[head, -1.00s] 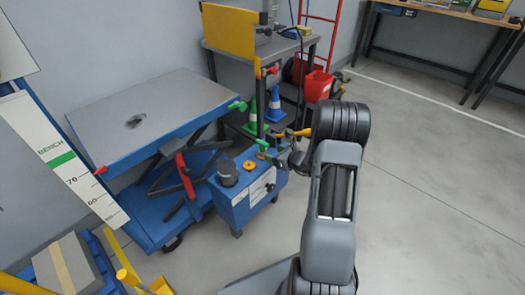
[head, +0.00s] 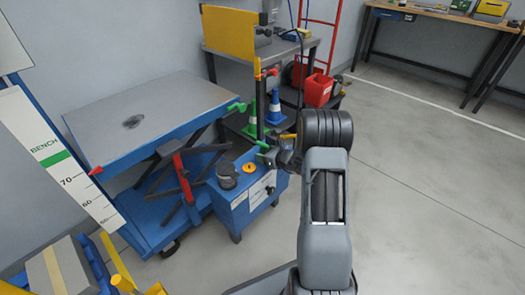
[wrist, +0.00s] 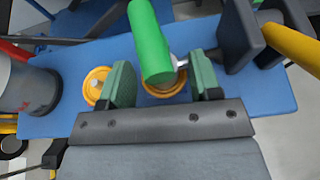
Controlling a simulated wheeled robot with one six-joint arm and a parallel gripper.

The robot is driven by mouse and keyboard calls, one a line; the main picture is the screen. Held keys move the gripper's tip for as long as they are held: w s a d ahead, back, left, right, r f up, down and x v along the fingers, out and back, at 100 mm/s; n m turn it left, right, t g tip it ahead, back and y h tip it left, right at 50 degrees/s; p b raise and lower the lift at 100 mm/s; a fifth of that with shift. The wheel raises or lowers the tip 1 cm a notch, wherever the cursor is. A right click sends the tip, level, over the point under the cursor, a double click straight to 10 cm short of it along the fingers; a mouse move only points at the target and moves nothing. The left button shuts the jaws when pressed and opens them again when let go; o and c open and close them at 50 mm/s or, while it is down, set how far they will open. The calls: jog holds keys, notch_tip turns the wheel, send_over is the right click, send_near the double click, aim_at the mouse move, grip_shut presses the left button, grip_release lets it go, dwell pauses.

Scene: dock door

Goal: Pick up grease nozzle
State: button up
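A green cylinder with a short metal stub (wrist: 151,42) shows in the wrist view, partly between my fingers. It may be the grease nozzle, but I cannot be sure. One orange ring (wrist: 164,87) lies behind its lower end, and another orange ring with a metal centre (wrist: 97,86) is to the left. Both rings are on the blue cabinet (wrist: 60,118). My gripper (wrist: 162,82) is open, its green-padded fingers apart and nothing visibly clamped. In the head view the green piece (head: 262,146) is small beside my gripper (head: 273,156), which is largely hidden.
The blue cabinet (head: 240,209) also carries a dark grey cylinder (head: 227,176). A yellow-handled dark fixture (wrist: 290,48) is close to my right finger. A lift table (head: 150,110) stands left. A grey bench (head: 310,65) with a yellow panel (head: 229,32) is behind. Floor to the right is clear.

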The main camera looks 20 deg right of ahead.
jog(key=c, duration=1)
